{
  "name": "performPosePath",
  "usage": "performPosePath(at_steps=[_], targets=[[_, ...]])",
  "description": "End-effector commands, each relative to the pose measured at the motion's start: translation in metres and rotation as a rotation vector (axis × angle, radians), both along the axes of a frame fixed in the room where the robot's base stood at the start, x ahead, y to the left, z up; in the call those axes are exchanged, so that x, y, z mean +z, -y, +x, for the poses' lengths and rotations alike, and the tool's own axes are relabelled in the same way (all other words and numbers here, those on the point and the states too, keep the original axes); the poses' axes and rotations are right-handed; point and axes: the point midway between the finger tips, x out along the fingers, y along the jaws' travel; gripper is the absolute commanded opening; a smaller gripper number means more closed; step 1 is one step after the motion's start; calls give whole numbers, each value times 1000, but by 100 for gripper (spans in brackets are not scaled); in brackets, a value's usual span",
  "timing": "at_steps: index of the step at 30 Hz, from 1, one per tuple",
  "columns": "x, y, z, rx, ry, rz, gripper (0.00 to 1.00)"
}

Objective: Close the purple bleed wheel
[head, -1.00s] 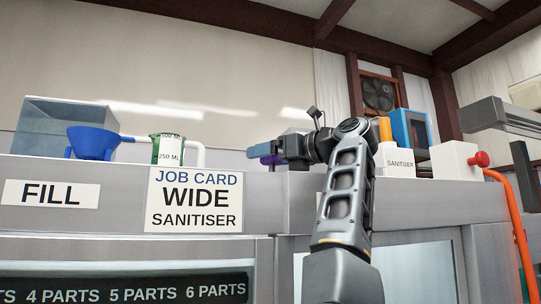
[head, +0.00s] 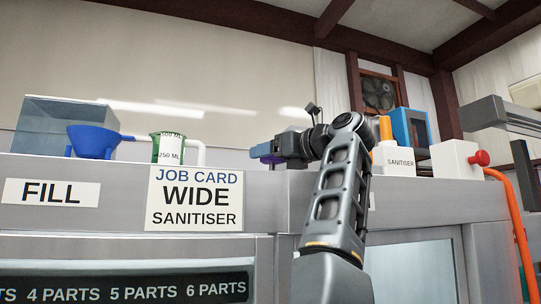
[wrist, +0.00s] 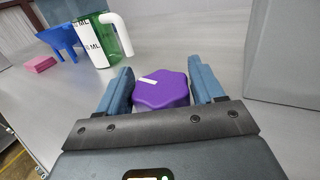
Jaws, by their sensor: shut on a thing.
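The purple bleed wheel (wrist: 162,90) is a lobed knob with a white mark on its upper left, in the middle of the wrist view. My gripper (wrist: 162,84) has its two blue fingers on either side of the wheel, shut on it. In the head view my gripper (head: 268,152) reaches left over the counter, and a sliver of the purple wheel (head: 272,160) shows beneath it. The rest of the wheel is hidden there by the gripper.
A green measuring jug (head: 168,149) with a white handle and a blue funnel (head: 93,141) stand left of my gripper. A pink block (wrist: 40,64) lies farther left. A white sanitiser container (head: 399,161) stands to the right. A grey box face (wrist: 284,52) rises close to the right finger.

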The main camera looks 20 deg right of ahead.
Motion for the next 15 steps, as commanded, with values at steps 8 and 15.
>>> performPosePath(at_steps=[8, 15], targets=[[1, -2, -1, -228, 3, -1, 37], [1, -2, 0, -455, 2, 0, 37]])
